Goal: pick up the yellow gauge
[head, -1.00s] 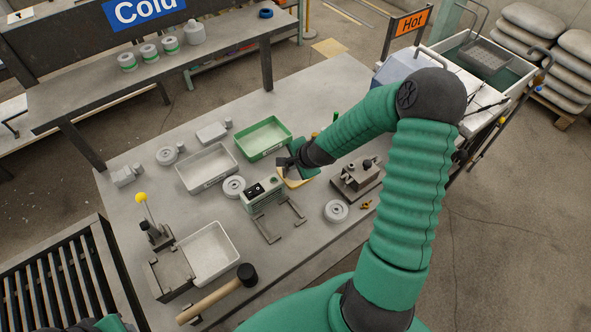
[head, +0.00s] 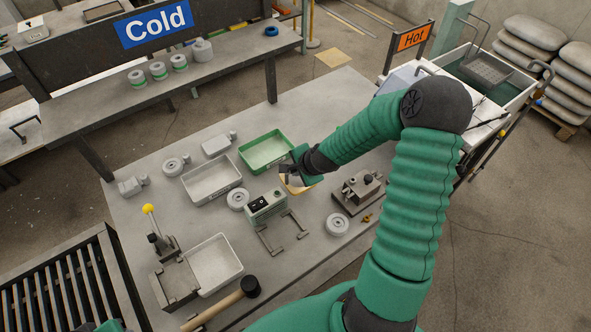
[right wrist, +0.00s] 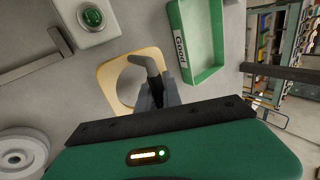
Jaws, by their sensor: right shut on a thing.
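The yellow gauge (right wrist: 105,77) is a flat pale-yellow plate with a large round hole, seen in the right wrist view. In the head view only a small part of the gauge (head: 298,189) shows below my right gripper (head: 291,173). My right gripper (right wrist: 152,80) is shut on the gauge at the side of its hole nearest the green tray. The fingers partly hide the plate. Whether the gauge is clear of the table I cannot tell.
A green tray (head: 243,154) marked "Good" lies close beside the gauge. A mallet (head: 222,304) lies at the front.

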